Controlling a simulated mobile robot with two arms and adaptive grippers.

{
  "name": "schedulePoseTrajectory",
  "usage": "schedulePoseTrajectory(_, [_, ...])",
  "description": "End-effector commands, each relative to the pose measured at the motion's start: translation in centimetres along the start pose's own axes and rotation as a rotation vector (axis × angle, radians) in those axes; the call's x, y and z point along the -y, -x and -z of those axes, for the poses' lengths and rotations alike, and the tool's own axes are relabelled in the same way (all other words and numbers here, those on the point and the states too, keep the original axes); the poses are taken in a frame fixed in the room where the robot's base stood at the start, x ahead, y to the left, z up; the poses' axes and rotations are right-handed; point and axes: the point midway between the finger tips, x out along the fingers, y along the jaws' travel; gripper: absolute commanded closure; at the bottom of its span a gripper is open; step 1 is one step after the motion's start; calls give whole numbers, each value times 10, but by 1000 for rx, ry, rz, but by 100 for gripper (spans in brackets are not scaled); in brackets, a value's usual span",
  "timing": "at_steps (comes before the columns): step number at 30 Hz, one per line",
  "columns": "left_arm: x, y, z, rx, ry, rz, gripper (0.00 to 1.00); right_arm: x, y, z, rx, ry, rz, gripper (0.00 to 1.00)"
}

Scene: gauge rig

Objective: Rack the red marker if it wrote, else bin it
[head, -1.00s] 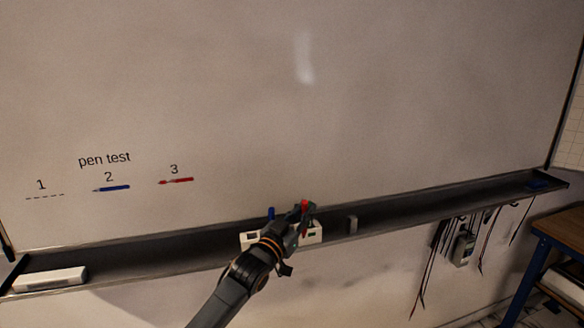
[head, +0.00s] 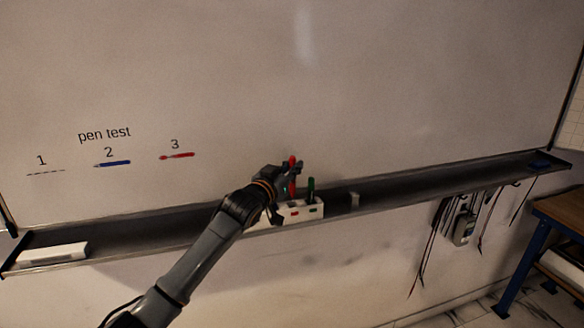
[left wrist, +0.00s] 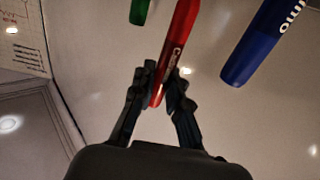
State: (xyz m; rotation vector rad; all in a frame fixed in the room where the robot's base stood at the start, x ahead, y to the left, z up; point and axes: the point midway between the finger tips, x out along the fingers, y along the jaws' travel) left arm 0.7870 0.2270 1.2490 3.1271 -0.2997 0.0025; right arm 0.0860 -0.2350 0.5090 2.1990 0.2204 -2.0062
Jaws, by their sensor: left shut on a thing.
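My left gripper (head: 291,176) is shut on the red marker (head: 292,160), which is held about upright over the white rack (head: 303,213). I cannot tell if its lower end is clear of the rack. In the left wrist view the red marker (left wrist: 178,45) sits between both fingers. A green marker (head: 311,187) stands in the rack, to the right. A blue marker (left wrist: 255,42) shows in the left wrist view; the arm hides it in the head view. On the whiteboard, a red mark (head: 177,156) shows under "3". No bin is visible. My right gripper is not in view.
The whiteboard also has a blue mark (head: 112,163) under "2" and a dashed line (head: 45,171) under "1". A white eraser-like block (head: 53,256) lies on the tray's left end. Cables and a meter (head: 464,227) hang below the tray, near a bench (head: 560,222).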

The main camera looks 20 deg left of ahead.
Motion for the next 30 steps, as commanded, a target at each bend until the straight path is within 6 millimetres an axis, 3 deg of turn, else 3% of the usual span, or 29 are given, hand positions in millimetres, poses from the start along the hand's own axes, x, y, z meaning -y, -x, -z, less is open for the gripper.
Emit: schedulePoseTrajectory(30, [0, 2, -1, -1, 0, -1, 100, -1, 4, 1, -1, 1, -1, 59])
